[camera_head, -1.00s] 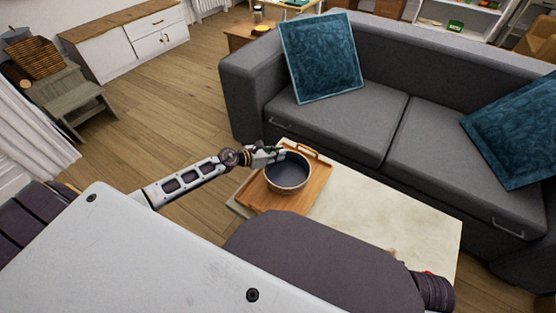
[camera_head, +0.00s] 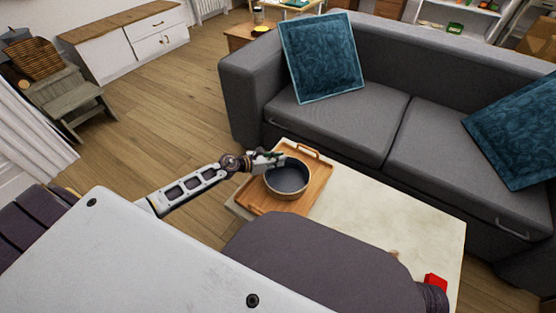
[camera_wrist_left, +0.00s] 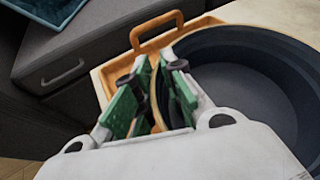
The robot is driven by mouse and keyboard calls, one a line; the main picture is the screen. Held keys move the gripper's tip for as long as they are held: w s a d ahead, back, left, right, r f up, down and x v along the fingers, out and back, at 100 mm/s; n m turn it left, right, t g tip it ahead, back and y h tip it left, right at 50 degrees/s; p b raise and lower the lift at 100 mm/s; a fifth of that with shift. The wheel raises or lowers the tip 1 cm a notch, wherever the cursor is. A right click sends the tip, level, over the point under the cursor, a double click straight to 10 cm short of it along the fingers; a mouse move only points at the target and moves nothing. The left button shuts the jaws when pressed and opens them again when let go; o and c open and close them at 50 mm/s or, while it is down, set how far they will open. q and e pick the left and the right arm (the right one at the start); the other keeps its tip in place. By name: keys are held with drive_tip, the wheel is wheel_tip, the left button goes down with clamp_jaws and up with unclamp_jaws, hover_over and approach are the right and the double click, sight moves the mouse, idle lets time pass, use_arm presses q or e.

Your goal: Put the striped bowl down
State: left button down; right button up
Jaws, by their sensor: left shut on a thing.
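The striped bowl (camera_head: 287,180) is round, with a dark inside and a light brown outer wall. It is over the wooden tray (camera_head: 315,187) on the coffee table; I cannot tell whether its base touches the tray. My left gripper (camera_head: 278,160) is shut on the bowl's rim at its far left side. In the left wrist view the green-padded fingers (camera_wrist_left: 154,95) pinch the rim of the bowl (camera_wrist_left: 245,85), and the tray's handle (camera_wrist_left: 158,32) shows beyond them. My right gripper is not in view.
The pale coffee table (camera_head: 385,208) has clear room right of the tray. A grey sofa (camera_head: 360,120) with teal cushions (camera_head: 322,57) stands behind it. A red thing (camera_head: 435,282) shows at the table's near right. My own body covers the near side.

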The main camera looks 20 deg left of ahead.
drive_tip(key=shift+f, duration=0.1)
use_arm(q)
drive_tip(key=c, duration=1.5)
unclamp_jaws()
drive_tip(key=shift+f, duration=0.1)
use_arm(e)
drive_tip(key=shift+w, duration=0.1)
use_arm(q)
drive_tip(key=shift+v, duration=0.95)
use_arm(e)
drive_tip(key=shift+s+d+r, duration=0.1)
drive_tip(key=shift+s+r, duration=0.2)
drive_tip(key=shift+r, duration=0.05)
use_arm(q)
drive_tip(key=shift+p+v, duration=0.5)
drive_tip(key=shift+v, duration=0.85)
drive_tip(key=shift+p+v, duration=0.3)
drive_tip(key=shift+v, duration=1.3)
drive_tip(key=v, duration=0.4)
drive_tip(key=shift+r+p, duration=0.2)
drive_tip(key=shift+p, duration=0.2)
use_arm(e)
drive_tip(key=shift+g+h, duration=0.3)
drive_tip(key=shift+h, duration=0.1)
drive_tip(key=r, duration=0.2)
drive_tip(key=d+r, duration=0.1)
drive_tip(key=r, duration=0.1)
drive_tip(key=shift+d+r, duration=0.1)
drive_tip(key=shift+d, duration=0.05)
